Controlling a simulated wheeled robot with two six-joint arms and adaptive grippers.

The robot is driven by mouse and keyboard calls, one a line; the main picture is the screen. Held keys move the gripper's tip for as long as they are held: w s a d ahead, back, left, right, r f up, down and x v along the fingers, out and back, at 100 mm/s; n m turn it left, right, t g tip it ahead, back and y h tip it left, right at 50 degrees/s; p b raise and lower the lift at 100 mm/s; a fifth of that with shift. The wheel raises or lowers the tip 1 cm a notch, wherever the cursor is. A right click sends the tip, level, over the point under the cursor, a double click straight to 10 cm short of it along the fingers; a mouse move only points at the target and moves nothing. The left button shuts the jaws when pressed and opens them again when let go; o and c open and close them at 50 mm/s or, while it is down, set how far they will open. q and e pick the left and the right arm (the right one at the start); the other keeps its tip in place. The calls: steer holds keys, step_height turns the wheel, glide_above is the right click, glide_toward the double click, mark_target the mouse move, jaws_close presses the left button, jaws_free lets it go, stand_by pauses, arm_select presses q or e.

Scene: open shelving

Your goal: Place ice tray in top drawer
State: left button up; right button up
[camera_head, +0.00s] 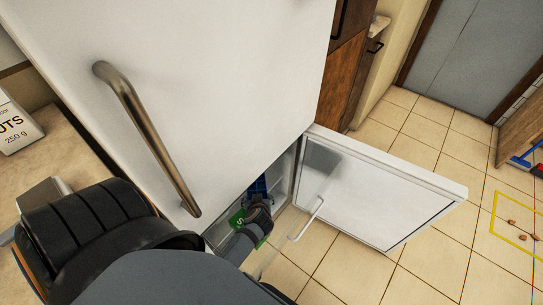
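The white fridge-freezer (215,65) fills the left and middle of the head view. Its lower door (375,195) stands open to the right, and its upper door with a metal handle (150,135) is shut. My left arm comes in from the lower left, and its gripper (258,198) is at the opening of the lower compartment. A small dark blue thing (257,184) shows at the fingertips; it may be the ice tray, but I cannot tell whether it is gripped. No drawer front can be made out. My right gripper is not in view.
A green item with a white letter (238,218) shows beside the gripper, low in the compartment. A counter with a white packet (15,125) is at the left. Tiled floor (420,125) is clear beyond the open door. A yellow floor outline (495,225) is at the right.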

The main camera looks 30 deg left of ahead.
arm_select(q)
steer(key=w, duration=0.9)
steer(key=shift+a+f+b, duration=0.15)
steer(key=shift+b, duration=0.2)
steer(key=shift+w, duration=0.7)
steer(key=shift+w+f+b, duration=0.2)
steer(key=shift+f+b, duration=0.3)
steer(key=shift+f, duration=1.1)
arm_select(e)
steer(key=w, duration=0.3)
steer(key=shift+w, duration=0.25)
arm_select(q)
steer(key=shift+f, duration=0.2)
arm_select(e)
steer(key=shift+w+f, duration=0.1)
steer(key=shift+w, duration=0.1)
arm_select(q)
steer(key=o, duration=1.8)
steer(key=shift+c, duration=0.2)
